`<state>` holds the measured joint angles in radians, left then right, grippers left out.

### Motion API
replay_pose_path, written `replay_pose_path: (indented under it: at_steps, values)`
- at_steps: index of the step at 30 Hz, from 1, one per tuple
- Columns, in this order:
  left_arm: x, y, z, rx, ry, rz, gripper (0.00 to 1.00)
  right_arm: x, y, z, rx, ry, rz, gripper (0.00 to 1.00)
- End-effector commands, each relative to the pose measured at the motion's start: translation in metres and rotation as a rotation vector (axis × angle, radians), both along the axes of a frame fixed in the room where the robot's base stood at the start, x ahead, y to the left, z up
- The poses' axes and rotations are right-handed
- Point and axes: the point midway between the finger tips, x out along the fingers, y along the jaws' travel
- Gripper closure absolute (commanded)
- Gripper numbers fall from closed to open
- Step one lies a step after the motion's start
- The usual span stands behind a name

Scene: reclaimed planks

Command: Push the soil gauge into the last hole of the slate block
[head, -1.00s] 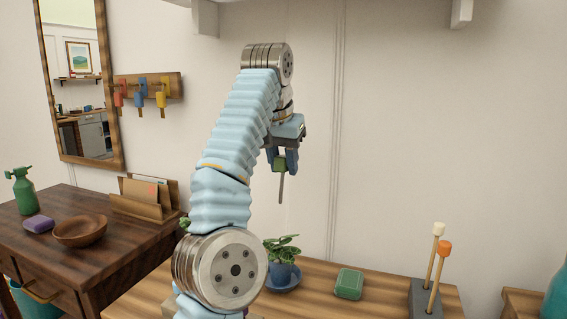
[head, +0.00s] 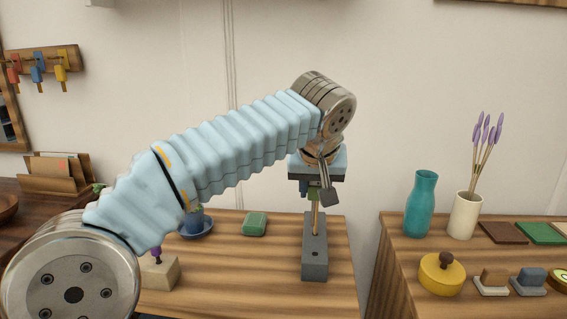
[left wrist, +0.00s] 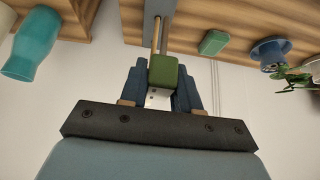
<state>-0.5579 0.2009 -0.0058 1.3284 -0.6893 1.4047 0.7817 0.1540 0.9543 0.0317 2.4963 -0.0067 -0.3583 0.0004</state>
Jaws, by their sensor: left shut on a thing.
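The slate block (head: 314,262) stands on the wooden table, with an empty hole showing in its top near the front. At least one wooden stick (head: 315,221) stands upright in its rear part. My left gripper (head: 313,192) is above the block's rear, shut on the green head of the soil gauge. The left wrist view shows the green head (left wrist: 163,73) between the blue fingers, with the slate block (left wrist: 160,8) beyond. The gauge's thin stem points toward the block; its tip is hard to make out beside the sticks. My right gripper is not in view.
A green box (head: 255,223) and a potted plant on a blue saucer (head: 196,228) are left of the block. A pale block with a purple-topped item (head: 158,272) is at front left. A second table at right holds a teal vase (head: 421,204) and other objects.

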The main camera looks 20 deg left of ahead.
Motion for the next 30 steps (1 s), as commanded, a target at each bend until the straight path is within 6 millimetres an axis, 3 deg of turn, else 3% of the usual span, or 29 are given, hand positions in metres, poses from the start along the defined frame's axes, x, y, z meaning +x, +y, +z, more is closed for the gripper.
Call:
replay_pose_path:
  at_steps: [14,30]
  values:
    - [-0.003,-0.008,-0.006,-0.005,-0.005,-0.001,1.0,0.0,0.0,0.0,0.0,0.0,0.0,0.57]
    - [-0.003,-0.008,-0.043,-0.004,-0.004,-0.001,1.0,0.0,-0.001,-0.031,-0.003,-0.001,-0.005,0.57]
